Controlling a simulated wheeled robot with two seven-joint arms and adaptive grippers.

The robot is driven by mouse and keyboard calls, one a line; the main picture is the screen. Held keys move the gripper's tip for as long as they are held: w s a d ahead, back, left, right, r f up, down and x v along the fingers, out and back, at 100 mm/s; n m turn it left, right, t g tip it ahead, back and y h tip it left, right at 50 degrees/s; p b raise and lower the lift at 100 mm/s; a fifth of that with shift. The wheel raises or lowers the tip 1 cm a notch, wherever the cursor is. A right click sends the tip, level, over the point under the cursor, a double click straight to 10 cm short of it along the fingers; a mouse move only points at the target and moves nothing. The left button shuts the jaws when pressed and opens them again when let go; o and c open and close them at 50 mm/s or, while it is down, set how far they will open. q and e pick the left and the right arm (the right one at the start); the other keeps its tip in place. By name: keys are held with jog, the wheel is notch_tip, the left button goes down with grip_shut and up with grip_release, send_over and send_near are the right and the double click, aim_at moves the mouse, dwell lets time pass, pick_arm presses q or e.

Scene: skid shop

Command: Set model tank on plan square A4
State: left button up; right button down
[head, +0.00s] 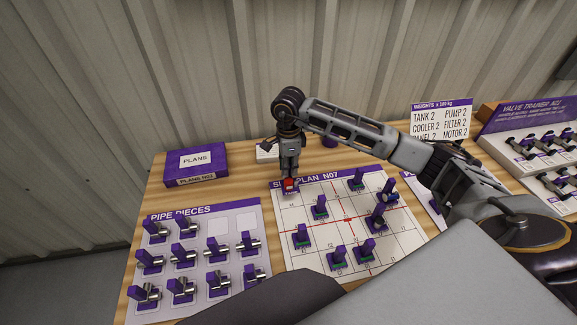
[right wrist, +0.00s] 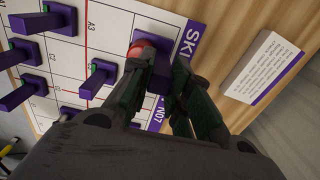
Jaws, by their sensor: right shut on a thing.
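My right gripper (head: 289,182) points down at the far left corner of the skid plan board (head: 291,217), just below its purple title strip. It is shut on the model tank (head: 289,187), which shows a red round part. In the right wrist view the fingers (right wrist: 160,95) close on its purple body, with the red part (right wrist: 140,50) showing beside them. I cannot tell whether its base touches the board. The square under it is hidden; a label A3 shows nearby in the wrist view. My left gripper is not in view.
Several purple-handled models (head: 320,208) with green bases stand on the plan. A pipe pieces board (head: 217,229) lies to the left, a purple plans box (head: 196,164) behind it. A weights sign (head: 441,118) and valve trainer (head: 540,125) stand at the right.

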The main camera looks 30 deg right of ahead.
aim_at(288, 178)
jog(key=shift+f+b, duration=0.4)
jog(key=shift+f, duration=0.2)
jog(key=shift+f+b, duration=0.85)
jog(key=shift+f, duration=0.15)
jog(key=shift+f+b, duration=0.5)
jog(key=shift+f, duration=0.1)
dwell(0.4)
dwell(0.5)
jog(key=shift+f+b, duration=0.25)
jog(key=shift+b, duration=0.15)
jog(key=shift+f+b, duration=0.35)
jog(key=shift+f, duration=0.1)
dwell(0.5)
